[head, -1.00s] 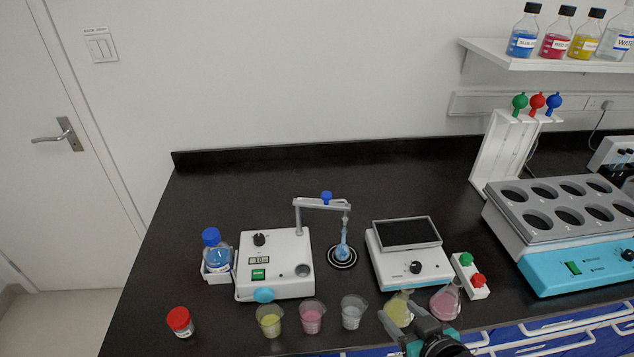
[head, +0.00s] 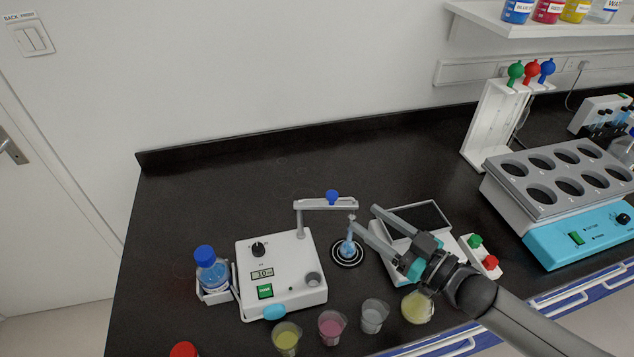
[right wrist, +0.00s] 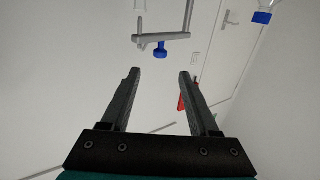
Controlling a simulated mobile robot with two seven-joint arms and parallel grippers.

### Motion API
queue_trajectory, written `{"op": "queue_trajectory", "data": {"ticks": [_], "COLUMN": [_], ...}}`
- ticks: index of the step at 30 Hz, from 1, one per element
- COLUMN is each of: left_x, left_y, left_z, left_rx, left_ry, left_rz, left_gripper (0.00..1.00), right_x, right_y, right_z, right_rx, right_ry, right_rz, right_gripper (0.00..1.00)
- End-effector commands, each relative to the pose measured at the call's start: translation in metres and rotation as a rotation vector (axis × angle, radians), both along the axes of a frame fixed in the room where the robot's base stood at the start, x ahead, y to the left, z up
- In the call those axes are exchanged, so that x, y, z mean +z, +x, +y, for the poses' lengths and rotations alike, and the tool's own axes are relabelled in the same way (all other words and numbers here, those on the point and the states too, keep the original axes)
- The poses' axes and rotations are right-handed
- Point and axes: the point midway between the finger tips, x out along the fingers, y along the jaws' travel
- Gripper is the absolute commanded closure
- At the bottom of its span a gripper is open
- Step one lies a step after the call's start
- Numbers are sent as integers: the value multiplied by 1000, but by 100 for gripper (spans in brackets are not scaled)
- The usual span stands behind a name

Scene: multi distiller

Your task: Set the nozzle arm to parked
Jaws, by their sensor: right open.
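The nozzle arm (head: 318,203) is a grey bar on a post at the back of the white dispenser (head: 283,262). It reaches right and carries a blue knob (head: 332,197). Its right end is over a small flask (head: 348,248) with blue liquid on a dark round base. In the right wrist view the nozzle arm (right wrist: 168,38) and blue knob (right wrist: 160,52) show ahead, beyond the fingertips. My right gripper (head: 363,218) is open and empty, just right of the nozzle arm's end and apart from the knob. It also shows in the right wrist view (right wrist: 160,76). My left gripper is out of view.
A white device with a dark top (head: 425,216) lies under my right gripper. Cups of yellow (head: 287,338), pink (head: 332,325) and clear liquid (head: 374,316) stand in front. A blue-capped bottle (head: 211,270) stands left. The counter behind the nozzle arm is clear.

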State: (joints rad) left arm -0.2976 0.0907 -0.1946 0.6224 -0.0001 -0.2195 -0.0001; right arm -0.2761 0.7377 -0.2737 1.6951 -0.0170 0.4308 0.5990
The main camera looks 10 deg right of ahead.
Motion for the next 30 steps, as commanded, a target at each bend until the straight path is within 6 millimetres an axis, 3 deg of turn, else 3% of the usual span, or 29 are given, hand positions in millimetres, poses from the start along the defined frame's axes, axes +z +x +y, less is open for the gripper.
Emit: {"op": "queue_trajectory", "data": {"ticks": [6,21,30], "left_x": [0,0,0], "left_y": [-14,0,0], "left_z": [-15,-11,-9], "left_rx": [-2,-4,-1], "left_ry": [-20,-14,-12], "left_rz": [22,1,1], "left_gripper": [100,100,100], "right_x": [2,2,1], "right_y": [28,91,114], "right_z": [17,57,72], "right_rx": [0,-1,0], "right_ry": [1,0,0], "right_rz": [-5,-4,-1], "right_gripper": [39,39,39]}}
